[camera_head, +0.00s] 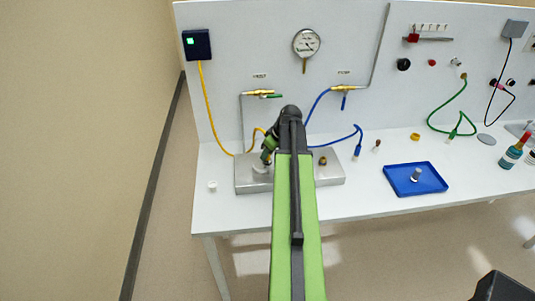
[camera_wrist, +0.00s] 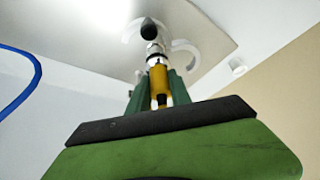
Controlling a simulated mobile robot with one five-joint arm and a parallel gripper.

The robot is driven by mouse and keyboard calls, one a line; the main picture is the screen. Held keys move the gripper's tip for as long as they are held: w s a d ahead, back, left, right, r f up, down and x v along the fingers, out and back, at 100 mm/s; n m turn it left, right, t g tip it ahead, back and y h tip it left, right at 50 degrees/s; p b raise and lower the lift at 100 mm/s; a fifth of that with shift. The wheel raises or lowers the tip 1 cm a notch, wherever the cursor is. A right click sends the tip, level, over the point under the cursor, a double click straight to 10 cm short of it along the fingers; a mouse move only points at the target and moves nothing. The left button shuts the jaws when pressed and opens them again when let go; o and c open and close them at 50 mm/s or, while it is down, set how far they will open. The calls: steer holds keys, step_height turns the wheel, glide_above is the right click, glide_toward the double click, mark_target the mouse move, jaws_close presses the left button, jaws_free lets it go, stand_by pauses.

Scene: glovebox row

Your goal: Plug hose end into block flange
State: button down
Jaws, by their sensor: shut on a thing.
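The metal block (camera_head: 330,176) lies on the bench, with a pale round flange (camera_head: 262,168) at its left part and a brass fitting (camera_head: 323,161) at its right part. My gripper (camera_head: 267,157) is over the left part of the block. In the wrist view my gripper (camera_wrist: 160,98) is shut on the yellow hose end (camera_wrist: 158,78), which has a silver tip. The tip points at the block's underlit face, close to a pale ring and a dark round spot (camera_wrist: 149,30). I cannot tell whether the tip touches or enters the flange. My arm hides part of the block.
The yellow hose (camera_head: 209,110) runs up to a dark box (camera_head: 196,44) on the back panel. A blue hose (camera_head: 344,136) hangs right of my arm. A blue tray (camera_head: 400,187) and a small white cup (camera_head: 212,186) stand on the bench.

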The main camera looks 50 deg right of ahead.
steer(key=shift+f+b, duration=0.4)
steer(key=shift+f, duration=0.15)
steer(key=c, duration=1.1)
jaws_free()
steer(key=shift+r, duration=0.15)
steer(key=p+v, duration=1.6)
steer(key=v, duration=0.1)
steer(key=shift+s+r, duration=0.1)
steer(key=shift+s, duration=0.05)
